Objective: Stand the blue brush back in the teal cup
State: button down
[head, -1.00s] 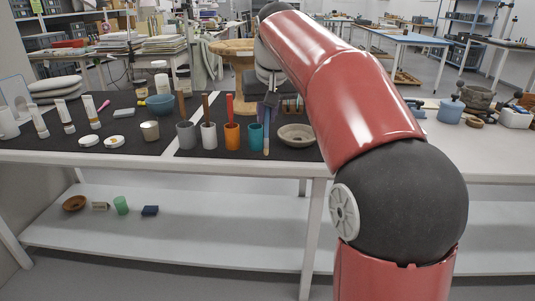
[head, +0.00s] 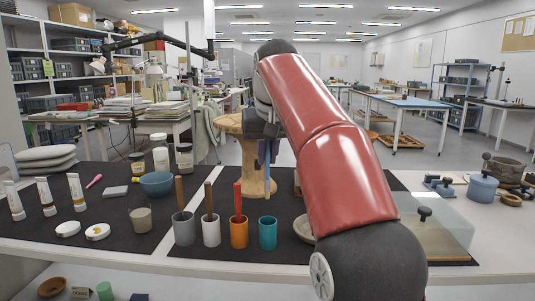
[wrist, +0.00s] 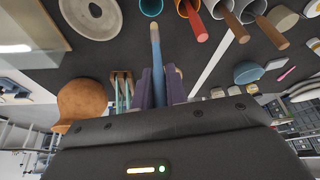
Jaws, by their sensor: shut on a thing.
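The teal cup (head: 267,235) stands on the dark mat at the right end of a row of cups. It looks empty in the head view, and part of it shows at the top edge of the wrist view (wrist: 151,7). My gripper (head: 264,148) is shut on the blue brush (wrist: 158,78), which sits between its purple fingers. In the head view the brush (head: 262,182) hangs about upright, with its lower end above the teal cup's rim in the picture. The wrist view shows its tan end pointing toward the cup. The brush's depth relative to the cup is hard to tell.
An orange cup (head: 239,234) with a red handle, a white cup (head: 211,233) and a grey cup (head: 184,232) stand left of the teal cup. A bowl (head: 304,228) stands close on its right, partly behind my arm. A clear-covered box (head: 436,225) is farther right.

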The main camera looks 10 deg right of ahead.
aim_at(268, 197)
jog(key=shift+s+f, duration=0.15)
jog(key=shift+f, duration=0.7)
jog(key=shift+f+b, duration=3.75)
jog(key=shift+f, duration=1.05)
jog(key=c, duration=1.3)
grip_release()
jog(key=shift+c, duration=0.2)
jog(key=p+v, duration=0.2)
jog(key=v, duration=0.5)
jog(key=shift+r, duration=0.4)
